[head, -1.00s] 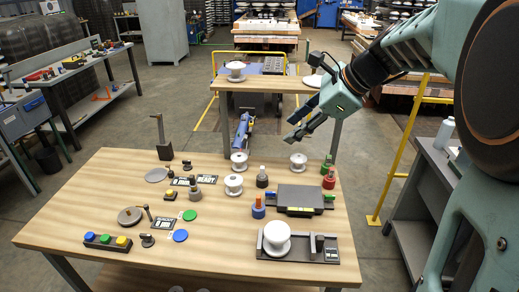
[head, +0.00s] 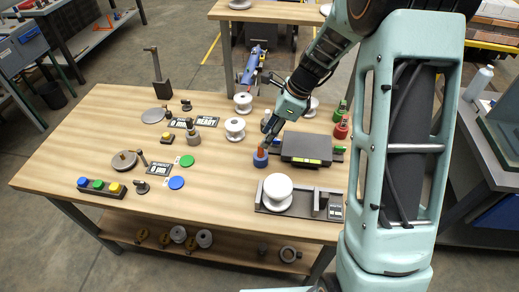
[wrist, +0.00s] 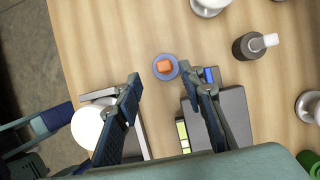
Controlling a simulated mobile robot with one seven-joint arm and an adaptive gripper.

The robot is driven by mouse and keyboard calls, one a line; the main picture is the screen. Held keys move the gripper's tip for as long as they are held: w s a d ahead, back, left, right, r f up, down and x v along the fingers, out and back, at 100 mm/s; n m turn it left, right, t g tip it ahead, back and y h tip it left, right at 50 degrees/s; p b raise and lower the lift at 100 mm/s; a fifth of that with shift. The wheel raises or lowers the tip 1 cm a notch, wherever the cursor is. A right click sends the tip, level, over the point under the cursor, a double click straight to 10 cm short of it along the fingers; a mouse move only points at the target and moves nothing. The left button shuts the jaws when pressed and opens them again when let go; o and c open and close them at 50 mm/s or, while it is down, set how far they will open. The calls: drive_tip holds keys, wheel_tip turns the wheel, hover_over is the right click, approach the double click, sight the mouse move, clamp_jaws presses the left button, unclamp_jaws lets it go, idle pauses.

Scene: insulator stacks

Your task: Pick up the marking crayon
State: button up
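A short orange piece, which looks like the marking crayon (wrist: 164,66), stands in a round blue holder (wrist: 157,56) in the wrist view. In the head view the blue holder (head: 260,162) is on the wooden table, left of the flat dark grey fixture, with the orange top (head: 261,149) just showing. My gripper (head: 268,136) is above and close to it in the head view. In the wrist view my gripper (wrist: 160,76) is open and empty, its two fingers spread to either side below the orange piece. I cannot tell the exact height gap.
The dark grey fixture (head: 306,148) is right of the holder. A white insulator (head: 278,188) sits on a tray in front. The table's left middle has clear patches.

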sight(261, 154)
drive_tip(key=x, duration=0.6)
drive_tip(key=shift+w+f, duration=0.25)
drive_tip(key=shift+w, duration=0.05)
clamp_jaws()
